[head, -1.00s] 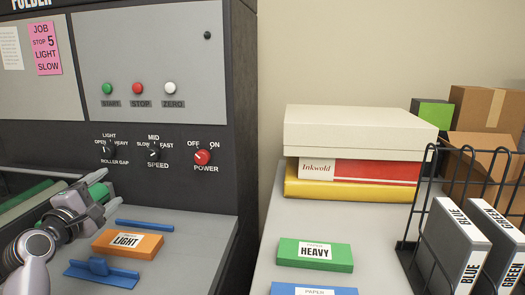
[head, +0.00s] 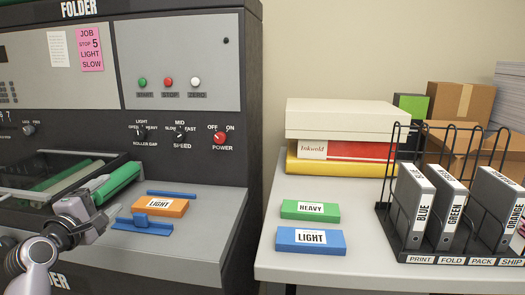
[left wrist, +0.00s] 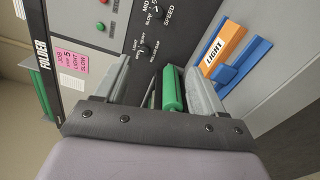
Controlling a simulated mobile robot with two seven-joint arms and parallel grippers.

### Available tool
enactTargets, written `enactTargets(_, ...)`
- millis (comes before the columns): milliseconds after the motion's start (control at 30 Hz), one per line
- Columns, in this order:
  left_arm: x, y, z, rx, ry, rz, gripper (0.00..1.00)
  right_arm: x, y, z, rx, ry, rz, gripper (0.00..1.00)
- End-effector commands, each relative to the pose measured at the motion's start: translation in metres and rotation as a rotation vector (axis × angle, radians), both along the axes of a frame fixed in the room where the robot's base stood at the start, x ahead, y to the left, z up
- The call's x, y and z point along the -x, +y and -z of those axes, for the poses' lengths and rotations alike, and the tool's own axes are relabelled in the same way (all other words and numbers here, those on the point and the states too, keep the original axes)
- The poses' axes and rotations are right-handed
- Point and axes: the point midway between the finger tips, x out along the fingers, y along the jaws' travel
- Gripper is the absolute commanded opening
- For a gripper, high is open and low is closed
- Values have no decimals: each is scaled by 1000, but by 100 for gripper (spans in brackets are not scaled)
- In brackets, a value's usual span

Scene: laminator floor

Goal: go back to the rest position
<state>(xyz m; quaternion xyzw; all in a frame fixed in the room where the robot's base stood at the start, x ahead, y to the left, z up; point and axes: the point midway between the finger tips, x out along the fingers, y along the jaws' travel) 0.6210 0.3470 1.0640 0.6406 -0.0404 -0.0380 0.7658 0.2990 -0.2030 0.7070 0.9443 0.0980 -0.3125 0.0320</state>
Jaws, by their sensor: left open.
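My left gripper (head: 98,197) is open and empty in the head view, in front of the folder's green roller (head: 118,182). In the left wrist view its two fingers stand apart, with the green roller (left wrist: 173,90) seen between them. I cannot tell from these views whether a finger touches the roller. An orange block labelled LIGHT (head: 160,207) lies on the folder's grey shelf, between blue guides, to the right of the gripper. It also shows at the upper right of the left wrist view (left wrist: 224,52). My right gripper is not in view.
The folder's panel (head: 180,60) has buttons, dials and a pink job note (head: 90,50). On the right table (head: 350,262) lie a green HEAVY block (head: 310,210), a blue LIGHT block (head: 310,240), stacked boxes (head: 340,120) and a wire rack (head: 437,258) of binders. A gap separates folder and table.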

Motion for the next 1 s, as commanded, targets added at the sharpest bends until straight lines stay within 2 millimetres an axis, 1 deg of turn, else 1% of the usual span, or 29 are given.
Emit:
enactTargets(33,7,-6,32,-79,47,-3,69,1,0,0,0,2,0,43)
enactTargets(167,25,-16,85,-292,114,-5,69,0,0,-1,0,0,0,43)
enactTargets(200,32,-20,102,-364,135,0,69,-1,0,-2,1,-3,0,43)
enactTargets(267,46,-27,129,-479,168,13,69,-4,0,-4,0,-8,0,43)
enactTargets(300,56,-32,148,-558,190,25,69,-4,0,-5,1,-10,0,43)
enactTargets(367,74,-40,176,-684,219,52,69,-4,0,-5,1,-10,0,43)
enactTargets(400,88,-46,194,-769,239,76,69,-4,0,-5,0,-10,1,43)
enactTargets(467,109,-56,220,-894,261,115,69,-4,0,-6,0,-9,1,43)
enactTargets(500,124,-63,236,-977,272,147,69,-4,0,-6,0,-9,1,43)
enactTargets(567,148,-73,259,-1097,285,197,69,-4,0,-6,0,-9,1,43)
enactTargets(600,165,-80,273,-1175,291,236,69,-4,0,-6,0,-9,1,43)
enactTargets(667,192,-91,293,-1289,293,296,69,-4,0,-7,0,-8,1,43)
enactTargets(700,210,-98,304,-1362,289,338,69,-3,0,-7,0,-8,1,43)
enactTargets(767,236,-109,319,-1459,280,401,69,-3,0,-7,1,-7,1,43)
enactTargets(800,252,-116,326,-1519,270,439,69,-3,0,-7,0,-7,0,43)
enactTargets(900,286,-130,340,-1634,243,523,69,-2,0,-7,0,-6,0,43)
enactTargets(1000,308,-139,347,-1707,217,578,69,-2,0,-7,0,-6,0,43)
